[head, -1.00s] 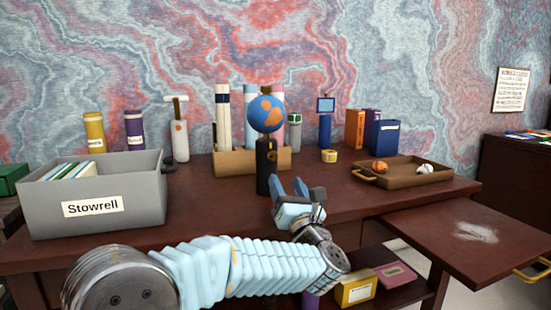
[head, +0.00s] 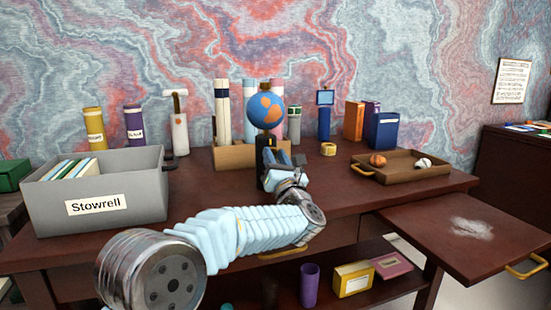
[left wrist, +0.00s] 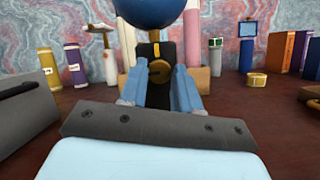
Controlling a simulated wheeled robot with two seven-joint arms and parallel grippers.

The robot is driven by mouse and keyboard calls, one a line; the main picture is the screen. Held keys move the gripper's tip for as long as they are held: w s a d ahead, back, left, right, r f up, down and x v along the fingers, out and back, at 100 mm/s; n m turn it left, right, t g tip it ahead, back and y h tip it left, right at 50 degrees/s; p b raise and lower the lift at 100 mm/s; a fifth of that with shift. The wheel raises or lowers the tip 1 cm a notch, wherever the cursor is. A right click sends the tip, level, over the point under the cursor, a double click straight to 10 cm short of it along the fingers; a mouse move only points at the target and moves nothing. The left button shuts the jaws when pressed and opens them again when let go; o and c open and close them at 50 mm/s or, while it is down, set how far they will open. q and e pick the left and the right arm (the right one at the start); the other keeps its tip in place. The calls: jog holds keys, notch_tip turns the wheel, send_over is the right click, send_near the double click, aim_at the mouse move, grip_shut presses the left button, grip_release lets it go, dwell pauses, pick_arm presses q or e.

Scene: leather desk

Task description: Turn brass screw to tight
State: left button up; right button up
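The brass screw (left wrist: 160,70) is a round brass knob on the front of the black stand (left wrist: 144,53) under the blue globe. In the head view the black stand (head: 262,144) shows, but my left gripper hides the screw. My left gripper (head: 279,157) is just in front of the stand. In the left wrist view its two blue fingers (left wrist: 165,78) are apart, one on each side of the screw. They look open, with a gap visible at the right; contact cannot be told. My right gripper is not in view.
The globe (head: 265,110) sits on the stand. A wooden holder (head: 234,156) with upright rolls is behind. A grey bin labelled Stowrell (head: 140,191) is at left, a tray (head: 401,176) with two balls at right. The desk (head: 330,190) is clear between stand and tray.

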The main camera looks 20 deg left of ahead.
pick_arm(q)
grip_shut()
